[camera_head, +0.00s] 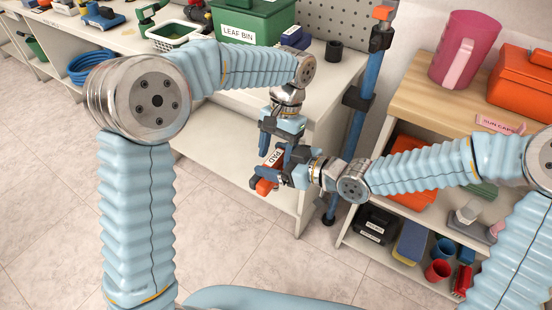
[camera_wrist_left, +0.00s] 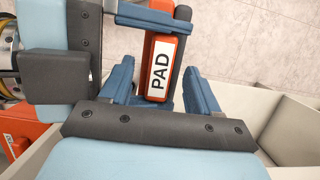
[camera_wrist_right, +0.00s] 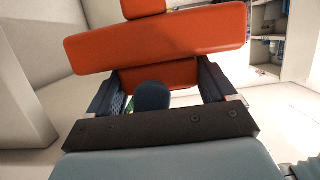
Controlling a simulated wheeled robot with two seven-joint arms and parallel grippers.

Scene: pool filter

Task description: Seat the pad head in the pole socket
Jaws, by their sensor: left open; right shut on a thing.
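The pad head (camera_head: 265,187) is orange, with a white "PAD" label. My right gripper (camera_head: 283,172) is shut on it and holds it in the air in front of the white bench. My left gripper (camera_head: 277,148) is open, just above the pad head. In the left wrist view the pad head (camera_wrist_left: 163,62) shows between the open left fingers; I cannot tell whether they touch it. In the right wrist view its orange body (camera_wrist_right: 155,38) spans across the right fingers. A blue pole (camera_head: 363,115) stands upright behind my right arm, with an orange-and-black top (camera_head: 382,15); I cannot clearly make out its socket.
Right, a wooden-topped shelf (camera_head: 418,100) holds a pink jug (camera_head: 463,50) and an orange box (camera_head: 520,85). Black clamps (camera_head: 357,99) hold the pole close to both. The tiled floor in front is clear.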

